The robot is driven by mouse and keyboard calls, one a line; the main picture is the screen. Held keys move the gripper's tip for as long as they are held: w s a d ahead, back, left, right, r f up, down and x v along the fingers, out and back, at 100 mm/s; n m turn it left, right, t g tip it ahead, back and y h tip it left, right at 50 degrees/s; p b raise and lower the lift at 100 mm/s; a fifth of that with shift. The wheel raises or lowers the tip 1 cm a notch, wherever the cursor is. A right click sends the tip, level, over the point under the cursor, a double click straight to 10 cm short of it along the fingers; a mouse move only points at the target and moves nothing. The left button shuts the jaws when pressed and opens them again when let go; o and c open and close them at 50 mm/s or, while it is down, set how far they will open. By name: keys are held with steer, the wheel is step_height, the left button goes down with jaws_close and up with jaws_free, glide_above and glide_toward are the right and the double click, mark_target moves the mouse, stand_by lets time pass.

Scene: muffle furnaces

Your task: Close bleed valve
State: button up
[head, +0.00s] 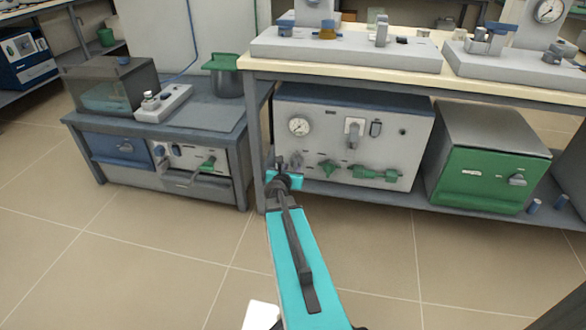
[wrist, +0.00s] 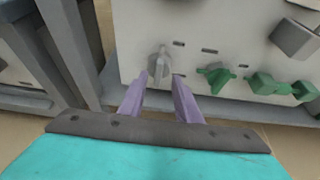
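The furnace-type unit (head: 349,135) on the lower shelf has a pale front panel with a gauge and several knobs. In the wrist view, a grey lever knob (wrist: 159,62) sits on the panel's lower left. A green valve handle (wrist: 216,77) and further green fittings (wrist: 268,84) are to its right. They also show in the head view as a green handle (head: 328,168) and a green fitting (head: 376,174). No label legibly marks the bleed valve. My gripper (wrist: 160,80) has purple fingers apart, pointing at the grey knob; contact cannot be told. In the head view, my gripper (head: 281,163) is at the panel's left edge.
The table leg (head: 257,150) stands close to the left of my gripper. The tabletop (head: 350,75) overhangs the unit. A green-fronted box (head: 487,180) stands to the right, and a low bench (head: 205,112) to the left. The tiled floor in front is clear.

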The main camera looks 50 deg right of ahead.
mark_target(295, 163)
steer(key=shift+b+x, duration=0.7)
steer(key=shift+x, duration=2.1)
jaws_close()
steer(key=shift+a, duration=0.45)
steer(key=shift+d, duration=0.45)
